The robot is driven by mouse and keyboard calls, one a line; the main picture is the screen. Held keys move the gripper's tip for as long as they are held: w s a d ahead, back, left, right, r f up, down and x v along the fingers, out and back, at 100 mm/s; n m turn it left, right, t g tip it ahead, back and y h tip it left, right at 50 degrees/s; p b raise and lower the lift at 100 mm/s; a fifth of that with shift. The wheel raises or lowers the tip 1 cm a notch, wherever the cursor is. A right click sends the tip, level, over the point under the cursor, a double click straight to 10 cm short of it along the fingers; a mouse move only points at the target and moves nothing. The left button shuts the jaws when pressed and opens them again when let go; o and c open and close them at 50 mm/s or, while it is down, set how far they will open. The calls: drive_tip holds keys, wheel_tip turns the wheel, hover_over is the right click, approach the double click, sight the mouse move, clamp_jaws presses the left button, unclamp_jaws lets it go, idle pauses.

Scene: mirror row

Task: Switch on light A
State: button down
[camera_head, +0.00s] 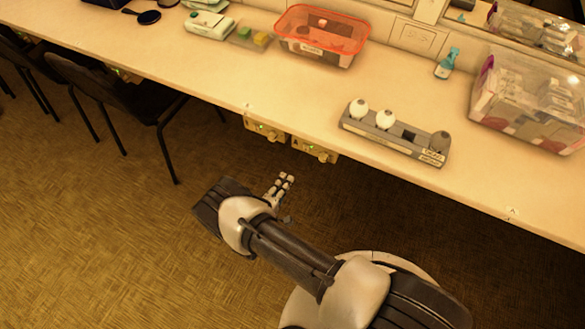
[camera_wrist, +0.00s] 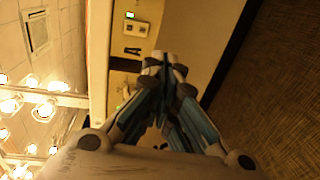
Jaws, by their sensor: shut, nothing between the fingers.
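Two yellowish switch boxes hang under the front edge of the counter, a left one (camera_head: 265,129) and a right one (camera_head: 314,150). Several lit bulbs (camera_wrist: 45,108) show at the left of that view.
The counter (camera_head: 215,75) holds a grey strip with round bulbs (camera_head: 395,134), a red-rimmed tub (camera_head: 320,36), a clear bin (camera_head: 530,100) and a blue spray bottle (camera_head: 447,64). Dark chairs (camera_head: 115,88) stand at the left. Floor before the boxes is clear.

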drive_tip(key=shift+f+v, duration=0.15)
drive_tip(key=shift+v, duration=0.55)
drive_tip(key=shift+f+v, duration=0.15)
drive_tip(key=shift+v, duration=0.55)
drive_tip(key=w+d+r+m+g+h, duration=0.2)
drive_tip(key=d+r+g, duration=0.1)
drive_tip(key=r, duration=0.5)
drive_tip(key=w+d+r+m+g+h, duration=0.2)
drive_tip(key=d+r+m+g, duration=0.1)
drive_tip(key=r, duration=0.5)
drive_tip(key=w+d+r+m+g+h, duration=0.2)
drive_tip(key=d+r+g, duration=0.15)
drive_tip(key=r, duration=0.35)
drive_tip(key=s+d+r+m+g, duration=0.3)
drive_tip(key=d+r, duration=0.4)
drive_tip(key=r, duration=0.3)
drive_tip(key=s+d+r+m+g+y, duration=0.3)
drive_tip(key=s+d+r+y, duration=0.3)
drive_tip(key=s+r, duration=0.4)
drive_tip(key=s+r+m+t+y, duration=0.1)
drive_tip(key=s+r+t+y, duration=0.3)
drive_tip(key=s, duration=0.7)
wheel_tip(320, 180, up, 3)
drive_tip(key=shift+a+f+y, duration=0.1)
drive_tip(key=shift+a+y, duration=0.15)
drive_tip(key=shift+y, duration=0.55)
drive_tip(key=shift+s+t, duration=0.1)
drive_tip(key=shift+t, duration=0.15)
